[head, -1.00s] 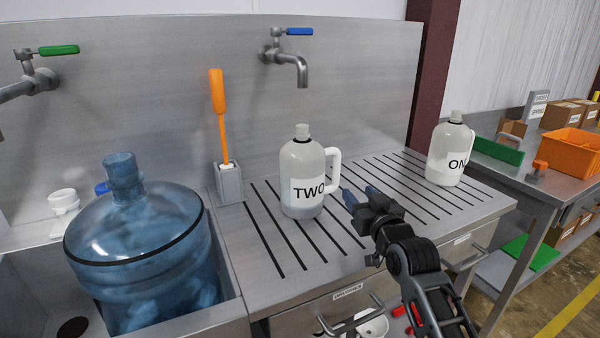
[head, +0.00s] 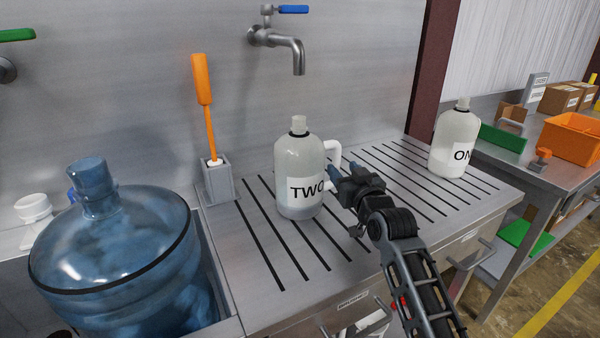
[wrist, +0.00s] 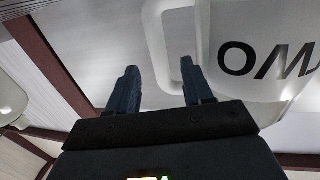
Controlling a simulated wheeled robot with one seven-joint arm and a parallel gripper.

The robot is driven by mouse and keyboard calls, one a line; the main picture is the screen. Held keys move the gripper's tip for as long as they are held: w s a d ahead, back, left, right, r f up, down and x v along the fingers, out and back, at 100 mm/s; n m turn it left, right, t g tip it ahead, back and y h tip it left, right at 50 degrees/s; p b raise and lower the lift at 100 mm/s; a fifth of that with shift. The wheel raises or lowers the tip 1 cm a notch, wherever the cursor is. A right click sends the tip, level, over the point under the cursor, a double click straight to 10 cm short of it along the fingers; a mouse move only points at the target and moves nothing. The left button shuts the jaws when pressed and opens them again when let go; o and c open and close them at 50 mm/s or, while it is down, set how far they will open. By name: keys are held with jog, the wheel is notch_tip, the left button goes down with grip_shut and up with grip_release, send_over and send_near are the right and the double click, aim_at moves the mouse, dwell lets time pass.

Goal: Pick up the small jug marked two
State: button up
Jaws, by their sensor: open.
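The small jug marked TWO (head: 300,165) stands upright on the ribbed drainboard, whitish with a grey cap and a white side handle. Its handle (head: 333,150) faces right, partly hidden behind my gripper. My gripper (head: 344,170) is open, at the handle side of this jug. In the wrist view the jug (wrist: 250,80) appears upside down at right. Its handle (wrist: 157,45) lines up between my two fingertips (wrist: 160,68); I cannot tell whether it is within them or just beyond.
A similar jug marked ON..., its label cut off by the angle, (head: 455,135) stands at the right of the drainboard (head: 265,235). A large blue bottle (head: 115,235) sits in the sink at left. An orange-handled brush (head: 205,95) stands in a grey holder (head: 218,182). A tap (head: 285,42) is above.

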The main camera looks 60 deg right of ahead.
aim_at(338, 162)
jog(key=shift+p+x, duration=0.55)
jog(key=shift+x, duration=2.05)
jog(key=shift+r, duration=0.1)
jog(key=shift+c, duration=0.5)
grip_shut()
